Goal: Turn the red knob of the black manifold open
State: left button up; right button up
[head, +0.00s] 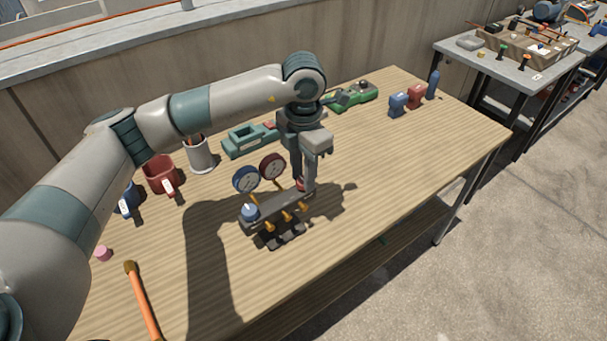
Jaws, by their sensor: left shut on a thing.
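The black manifold (268,211) stands on the wooden table, with a blue gauge (246,179) and a dark red gauge (272,166) on top and brass fittings along its front. A blue knob (250,212) is at its left end. The red knob (301,184) is at its right end, mostly hidden by the gripper fingers. My left gripper (304,184) points down over that end and is shut on the red knob. How far the knob is turned cannot be told. My right gripper is not in view.
A red bin (162,175), a grey cup (201,154), a teal tool (250,139) and a green device (353,96) stand along the back. An orange-handled tool (143,303) lies at front left. The table's right side is mostly clear.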

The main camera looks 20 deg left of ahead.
pick_arm(q)
jog(key=o, duration=1.1)
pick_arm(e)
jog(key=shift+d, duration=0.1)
pick_arm(q)
jog(key=shift+r, duration=0.1)
jog(key=shift+r, duration=0.5)
notch_tip(320, 180, up, 16)
jog(key=b, duration=0.2)
jog(key=shift+r+b, duration=0.15)
jog(key=shift+b, duration=0.15)
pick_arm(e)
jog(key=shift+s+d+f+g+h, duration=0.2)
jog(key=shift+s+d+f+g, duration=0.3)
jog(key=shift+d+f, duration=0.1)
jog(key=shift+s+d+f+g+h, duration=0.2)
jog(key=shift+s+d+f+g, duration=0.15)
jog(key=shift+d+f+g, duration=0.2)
